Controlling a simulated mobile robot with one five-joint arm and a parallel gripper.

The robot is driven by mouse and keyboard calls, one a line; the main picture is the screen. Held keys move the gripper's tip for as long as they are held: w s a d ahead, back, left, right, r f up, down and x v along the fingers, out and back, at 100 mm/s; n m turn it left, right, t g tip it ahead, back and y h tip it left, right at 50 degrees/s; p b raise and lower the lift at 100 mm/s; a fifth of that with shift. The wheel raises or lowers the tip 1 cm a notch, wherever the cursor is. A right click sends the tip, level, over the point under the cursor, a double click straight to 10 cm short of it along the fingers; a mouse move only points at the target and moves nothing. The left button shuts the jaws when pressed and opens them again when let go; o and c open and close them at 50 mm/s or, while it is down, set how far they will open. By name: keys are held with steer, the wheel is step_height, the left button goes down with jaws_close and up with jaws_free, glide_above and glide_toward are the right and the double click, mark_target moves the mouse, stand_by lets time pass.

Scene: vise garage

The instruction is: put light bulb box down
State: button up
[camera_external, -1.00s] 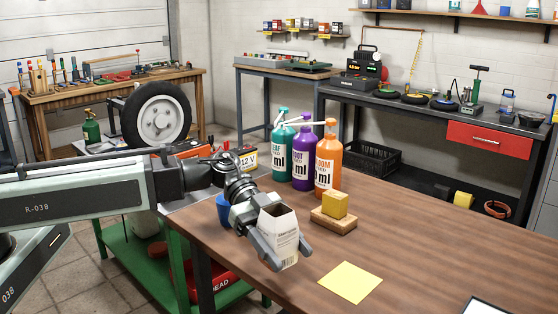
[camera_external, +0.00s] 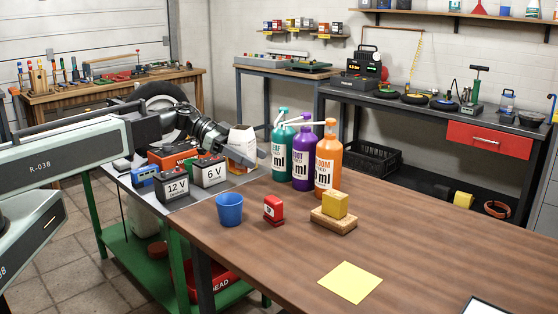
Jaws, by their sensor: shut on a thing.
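The light bulb box (camera_external: 243,140) is a small white carton with a brownish lower part. My gripper (camera_external: 240,155) is shut on it at the left of the picture's middle, close to the teal spray bottle. The box appears to be over or near the far right part of the grey-topped green cart (camera_external: 245,178). I cannot tell whether its bottom touches anything, as my gripper's finger covers part of it.
Batteries marked 12 V (camera_external: 174,188) and 6 V (camera_external: 209,173) stand on the cart.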

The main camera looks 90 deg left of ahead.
step_height(320, 180, down, 10)
steer(key=b, duration=1)
steer(key=shift+f, duration=0.25)
steer(key=shift+r, duration=0.2)
steer(key=shift+f, duration=0.1)
steer(key=o, duration=0.9)
steer(key=shift+f, duration=0.1)
steer(key=o, duration=0.5)
steer(key=shift+c, duration=0.2)
